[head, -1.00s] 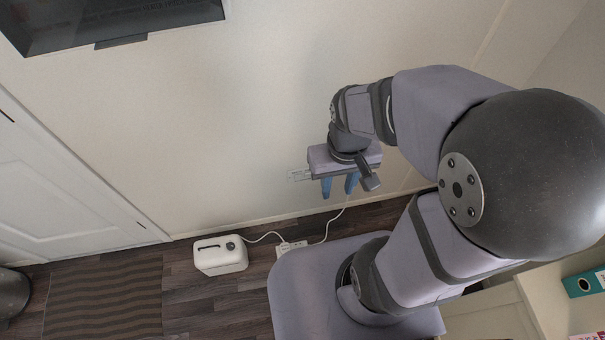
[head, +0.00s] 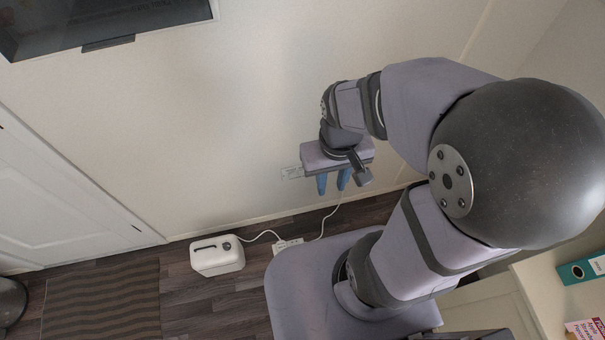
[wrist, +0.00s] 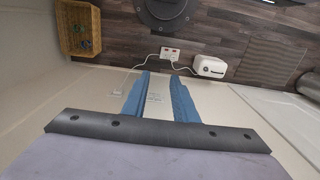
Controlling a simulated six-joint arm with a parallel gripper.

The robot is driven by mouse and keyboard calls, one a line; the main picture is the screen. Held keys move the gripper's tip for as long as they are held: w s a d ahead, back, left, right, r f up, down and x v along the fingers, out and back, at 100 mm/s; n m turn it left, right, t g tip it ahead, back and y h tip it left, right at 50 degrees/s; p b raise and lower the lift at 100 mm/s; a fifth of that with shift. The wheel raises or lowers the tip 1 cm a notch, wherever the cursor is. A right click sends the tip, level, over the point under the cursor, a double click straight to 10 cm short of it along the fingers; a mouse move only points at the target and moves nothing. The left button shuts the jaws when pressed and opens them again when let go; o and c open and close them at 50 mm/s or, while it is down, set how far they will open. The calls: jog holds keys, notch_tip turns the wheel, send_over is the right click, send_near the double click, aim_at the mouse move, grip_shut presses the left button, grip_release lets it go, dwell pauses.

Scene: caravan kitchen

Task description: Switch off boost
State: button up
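A pale plate with small markings (head: 291,173) is on the cream wall, just left of my gripper (head: 333,182) in the head view. In the wrist view a pale marked plate (wrist: 154,98) lies between my blue fingers (wrist: 160,82). The fingers are apart with nothing held between them; my gripper is open. They point down along the wall in the head view. Whether they touch the wall cannot be told. Any boost switch or its lettering is too small to make out.
A white box appliance (head: 217,255) and a white socket strip (head: 289,245) with cables are on the dark wood floor. In the wrist view a white plug (wrist: 118,94) is on the wall left of the fingers and a wicker basket (wrist: 78,28) stands upper left.

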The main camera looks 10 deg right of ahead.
jog(key=shift+f, duration=0.1)
grip_shut()
jog(key=s+d+f+m+g+b, duration=0.1)
jog(key=s+d+f+b, duration=0.15)
jog(key=f+b, duration=0.6)
jog(key=s+d+f+m+g+b, duration=0.1)
jog(key=s+d+f+g+b, duration=0.15)
jog(key=f+b, duration=0.6)
jog(key=s+d+f+m+g+b, duration=0.1)
jog(key=s+d+f+b, duration=0.2)
jog(key=f, duration=0.9)
jog(key=w+d+f+n+t+h+b, duration=0.1)
jog(key=w+d+f+n+b, duration=0.1)
jog(key=d+f+b, duration=0.3)
jog(key=w+d+f+n+b, duration=0.1)
jog(key=w+d+f+b, duration=0.15)
jog(key=f, duration=0.55)
jog(key=w+d+f+n+t+b, duration=0.1)
jog(key=w+f+n+t, duration=0.2)
jog(key=w+n+t, duration=0.85)
jog(key=w+a+r+n+g+y, duration=0.2)
jog(key=w+a+r+n+y, duration=0.3)
jog(key=w+a, duration=0.5)
jog(key=shift+w+a+r+y, duration=0.15)
jog(key=shift+w+a+y, duration=0.15)
jog(key=shift+y, duration=0.2)
